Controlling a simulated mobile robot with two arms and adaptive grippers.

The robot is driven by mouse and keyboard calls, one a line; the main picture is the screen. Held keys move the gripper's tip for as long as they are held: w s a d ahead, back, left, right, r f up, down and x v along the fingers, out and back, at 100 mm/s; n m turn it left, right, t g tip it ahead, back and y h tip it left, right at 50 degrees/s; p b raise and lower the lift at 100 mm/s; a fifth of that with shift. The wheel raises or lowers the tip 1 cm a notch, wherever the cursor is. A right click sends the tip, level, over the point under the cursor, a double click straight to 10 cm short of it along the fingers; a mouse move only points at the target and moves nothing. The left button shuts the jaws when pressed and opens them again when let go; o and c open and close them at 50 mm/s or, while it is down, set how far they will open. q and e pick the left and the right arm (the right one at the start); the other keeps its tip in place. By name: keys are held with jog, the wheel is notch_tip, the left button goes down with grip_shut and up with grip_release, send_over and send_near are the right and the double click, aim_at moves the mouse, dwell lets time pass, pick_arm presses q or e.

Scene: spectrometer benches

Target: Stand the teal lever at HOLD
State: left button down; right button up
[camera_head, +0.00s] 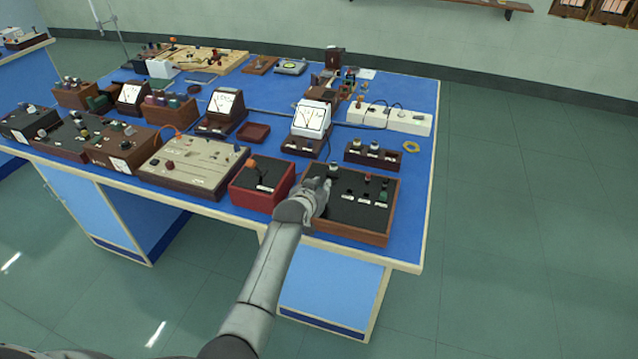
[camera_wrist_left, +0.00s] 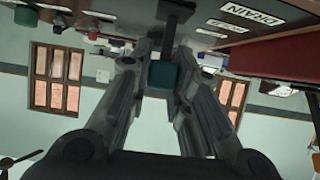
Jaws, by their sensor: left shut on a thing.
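The teal lever (camera_wrist_left: 163,76) shows in the left wrist view as a teal block on a dark stem that meets the panel at the top of the picture. My left gripper (camera_wrist_left: 162,84) is shut on the teal block, one finger on each side. In the head view my left gripper (camera_head: 318,192) is at the left part of a wood-sided box with a black panel (camera_head: 340,215), and it hides the lever. My right gripper is not in view.
A red box (camera_head: 240,197) with an orange-knobbed lever (camera_head: 252,165) stands just left of the black-panel box. A white-faced meter (camera_head: 312,117) and a dark block with several knobs (camera_head: 373,156) stand behind. The blue bench top (camera_head: 415,190) is clear at the right.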

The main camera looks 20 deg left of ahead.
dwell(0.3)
pick_arm(q)
jog(key=c, duration=1.3)
grip_release()
jog(key=shift+v, duration=6)
jog(key=shift+w+r, duration=0.1)
